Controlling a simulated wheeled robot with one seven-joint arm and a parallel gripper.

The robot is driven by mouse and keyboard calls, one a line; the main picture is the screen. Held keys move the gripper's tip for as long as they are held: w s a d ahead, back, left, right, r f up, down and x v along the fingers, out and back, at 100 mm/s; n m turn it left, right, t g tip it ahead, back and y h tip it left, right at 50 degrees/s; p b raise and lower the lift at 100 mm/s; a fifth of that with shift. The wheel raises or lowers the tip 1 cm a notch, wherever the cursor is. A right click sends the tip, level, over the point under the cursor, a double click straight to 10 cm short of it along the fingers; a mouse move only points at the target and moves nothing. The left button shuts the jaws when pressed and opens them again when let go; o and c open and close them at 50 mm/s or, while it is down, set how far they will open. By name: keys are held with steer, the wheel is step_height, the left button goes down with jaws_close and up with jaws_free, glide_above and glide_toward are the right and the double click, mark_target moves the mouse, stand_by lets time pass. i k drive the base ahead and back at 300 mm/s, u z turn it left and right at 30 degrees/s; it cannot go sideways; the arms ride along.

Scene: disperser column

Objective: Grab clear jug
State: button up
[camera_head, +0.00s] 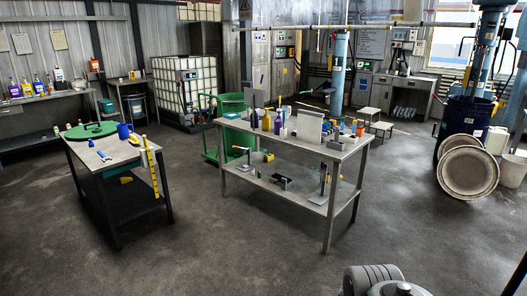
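I cannot make out a clear jug for certain. A blue mug or jug (124,131) stands on the small left table (112,160), beside a green round lid (90,130). The middle table (318,148) carries several small bottles and containers, among them a yellow bottle (266,121); they are too small to tell whether one is a clear jug. A whitish container (496,140) stands at the right, partly behind round discs. My gripper is not in view; only a grey rounded part of my arm shows at the bottom edge, right of centre.
A white caged tank (184,88) is at the back. Two large round discs (466,168) lean before a dark drum (462,116) at right. The floor (190,245) in front and between the tables is clear.

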mark_target(288, 109)
steer(key=u, duration=0.3)
steer(key=i, duration=2.15)
steer(key=z, duration=0.4)
steer(key=i, duration=1.15)
steer(key=z, duration=0.25)
